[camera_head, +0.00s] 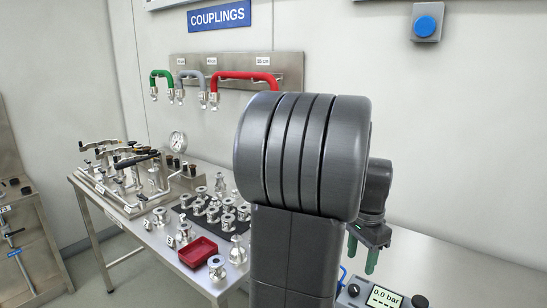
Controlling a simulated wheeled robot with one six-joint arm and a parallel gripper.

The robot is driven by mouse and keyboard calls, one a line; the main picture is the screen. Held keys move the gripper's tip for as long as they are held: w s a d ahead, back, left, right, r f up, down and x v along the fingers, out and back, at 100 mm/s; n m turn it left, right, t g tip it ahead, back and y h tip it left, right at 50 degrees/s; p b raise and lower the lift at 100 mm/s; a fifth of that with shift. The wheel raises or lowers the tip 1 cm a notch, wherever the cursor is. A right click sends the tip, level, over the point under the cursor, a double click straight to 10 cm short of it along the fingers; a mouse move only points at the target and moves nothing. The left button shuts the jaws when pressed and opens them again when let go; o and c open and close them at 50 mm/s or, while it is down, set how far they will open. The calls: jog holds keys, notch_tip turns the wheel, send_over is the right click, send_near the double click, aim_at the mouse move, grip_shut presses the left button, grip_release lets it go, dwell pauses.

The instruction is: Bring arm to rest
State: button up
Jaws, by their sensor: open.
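My arm stands large in the middle of the view, its thick dark grey joint and upright link hiding part of the table and wall. My gripper (361,262) shows to the right of that link, pointing down. Its two green fingers are apart, with nothing visible between them. It is above and behind a blue-grey instrument (386,297) whose display reads 0.0 bar. I cannot tell the exact gap between them.
A steel table (137,225) holds a valve manifold (130,175), a black mat with several metal fittings (212,210) and a red tray (197,252). Green, grey and red hoses (245,76) hang on a wall rack under a COUPLINGS sign (219,16). A blue button (426,25) is at upper right.

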aim_at(354, 286)
notch_tip(354, 286, down, 9)
jog(key=shift+s+r, duration=0.1)
jog(key=shift+n, duration=0.4)
jog(key=n, duration=0.4)
jog(key=shift+r+n+b, duration=0.1)
jog(key=shift+n+b, duration=0.2)
jog(key=shift+n, duration=0.1)
jog(key=n, duration=0.5)
jog(key=shift+w+a+b, duration=0.15)
jog(key=shift+w+b, duration=0.05)
jog(key=shift+b, duration=0.15)
jog(key=n+b, duration=0.1)
jog(key=n, duration=0.5)
jog(key=shift+a+n, duration=0.1)
jog(key=shift+n, duration=0.2)
jog(key=shift+n+b, duration=0.55)
jog(key=shift+n, duration=1.45)
jog(key=shift+r, duration=0.1)
